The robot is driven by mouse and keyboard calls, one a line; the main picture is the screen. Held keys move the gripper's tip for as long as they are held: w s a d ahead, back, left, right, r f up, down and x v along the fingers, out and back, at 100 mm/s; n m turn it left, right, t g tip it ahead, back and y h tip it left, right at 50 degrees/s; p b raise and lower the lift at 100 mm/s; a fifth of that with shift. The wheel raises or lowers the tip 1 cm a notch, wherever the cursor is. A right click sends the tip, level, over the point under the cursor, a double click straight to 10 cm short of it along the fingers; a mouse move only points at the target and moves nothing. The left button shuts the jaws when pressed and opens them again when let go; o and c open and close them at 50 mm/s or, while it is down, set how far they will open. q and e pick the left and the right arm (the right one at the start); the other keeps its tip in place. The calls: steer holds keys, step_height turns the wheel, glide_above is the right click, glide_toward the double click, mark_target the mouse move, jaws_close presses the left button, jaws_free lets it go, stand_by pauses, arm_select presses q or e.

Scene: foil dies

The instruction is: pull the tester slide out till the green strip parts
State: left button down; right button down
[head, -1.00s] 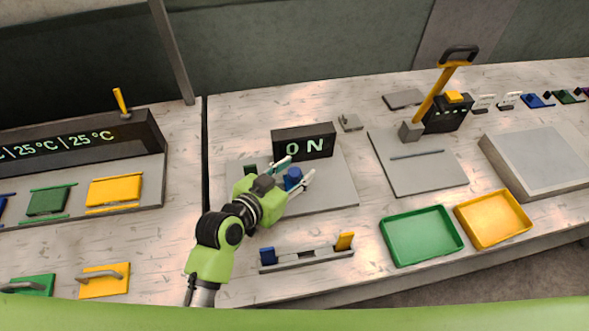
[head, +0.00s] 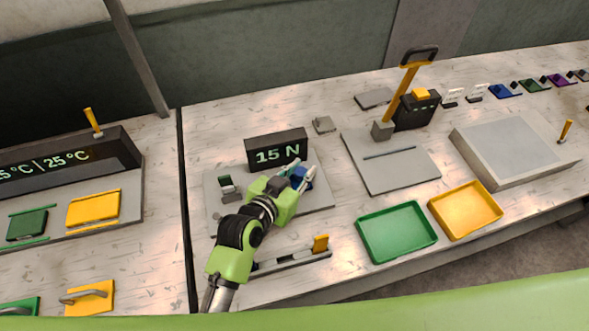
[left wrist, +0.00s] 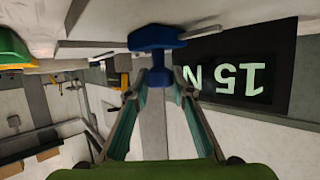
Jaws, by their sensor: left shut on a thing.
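The tester is a grey plate (head: 325,195) with a black display (head: 276,148) that reads 15 N. A dark clamp (head: 229,190) with a bit of green at it stands at the plate's left. The slide's blue knob (head: 303,180) is at the right of the plate. My left gripper (head: 299,175) is shut on this knob. In the left wrist view the fingers (left wrist: 163,82) close on the blue knob (left wrist: 157,38). My arm and gripper hide the space between clamp and knob, so the strip's middle cannot be seen. My right gripper is not in view.
A narrow grey holder (head: 290,260) with a yellow block lies in front of the tester. A green tray (head: 397,255) and a yellow tray (head: 466,232) stand at its right. A yellow-levered press (head: 415,110) on a grey plate (head: 392,175) is further back right.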

mark_target(299, 172)
arm_select(q)
steer(key=shift+a, duration=0.15)
steer(key=c, duration=1.8)
jaws_free()
steer(key=shift+a, duration=0.25)
steer(key=shift+o, duration=0.2)
steer(key=shift+d, duration=0.15)
steer(key=shift+r, duration=0.35)
step_height(299, 172, up, 9)
steer(key=shift+r, duration=0.1)
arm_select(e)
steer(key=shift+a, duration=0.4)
arm_select(q)
steer(key=shift+s, duration=0.1)
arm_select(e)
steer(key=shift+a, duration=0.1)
